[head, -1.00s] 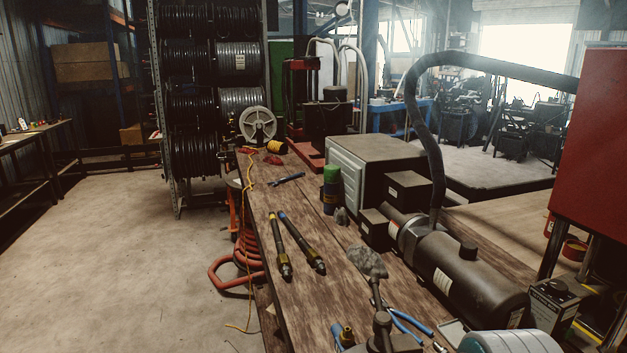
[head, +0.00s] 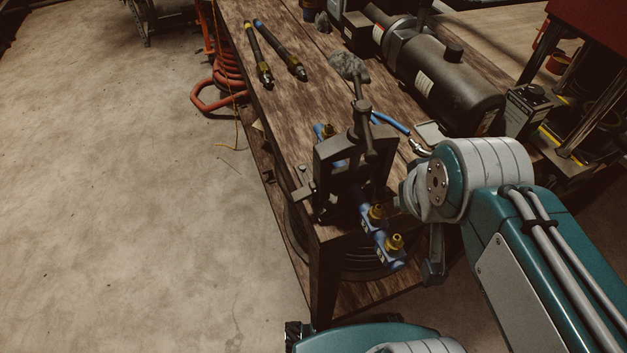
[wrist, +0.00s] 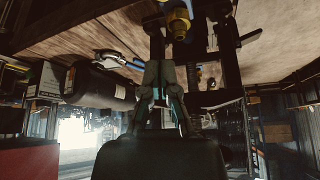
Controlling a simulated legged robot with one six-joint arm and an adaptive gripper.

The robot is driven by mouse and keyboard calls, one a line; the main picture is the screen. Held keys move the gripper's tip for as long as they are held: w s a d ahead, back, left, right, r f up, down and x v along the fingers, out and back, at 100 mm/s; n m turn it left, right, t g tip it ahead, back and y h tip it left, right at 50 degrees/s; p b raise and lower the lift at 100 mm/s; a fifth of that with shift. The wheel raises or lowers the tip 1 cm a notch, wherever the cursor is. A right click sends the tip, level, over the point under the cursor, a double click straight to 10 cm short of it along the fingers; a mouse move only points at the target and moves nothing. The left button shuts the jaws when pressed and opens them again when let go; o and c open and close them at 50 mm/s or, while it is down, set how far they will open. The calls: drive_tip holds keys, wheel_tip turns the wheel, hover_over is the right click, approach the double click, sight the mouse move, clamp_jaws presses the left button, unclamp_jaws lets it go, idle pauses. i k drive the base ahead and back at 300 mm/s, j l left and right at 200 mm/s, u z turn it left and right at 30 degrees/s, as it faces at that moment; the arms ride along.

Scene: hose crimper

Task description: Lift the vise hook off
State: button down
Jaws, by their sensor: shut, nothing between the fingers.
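The black vise (head: 322,163) stands on the near corner of the workbench, with an upright screw and handle (head: 361,120) on top. I cannot tell which part of its frame is the hook. A blue fitting bar with brass ports (head: 378,236) passes through the vise and sticks out at the near side. My gripper is shut and empty in the wrist view (wrist: 161,72), its tips close to the dark vise frame; I cannot tell whether they touch. A brass fitting (wrist: 180,23) shows just above the fingers there. In the head view my arm reaches the vise's right side.
The wooden workbench (head: 287,92) holds two hose ends (head: 280,50) farther back. A dark cylindrical machine (head: 445,80) and a blue-handled tool (head: 390,122) are right of the vise. An orange hose coil (head: 222,80) hangs at the left. The floor at left is clear.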

sight(311, 191)
drive_tip(key=k+j, duration=0.15)
drive_tip(key=j, duration=0.25)
drive_tip(key=k+j, duration=0.1)
drive_tip(key=j, duration=0.3)
drive_tip(key=k+j, duration=0.15)
drive_tip(key=j, duration=0.25)
drive_tip(key=k+j+z, duration=0.1)
drive_tip(key=j, duration=0.3)
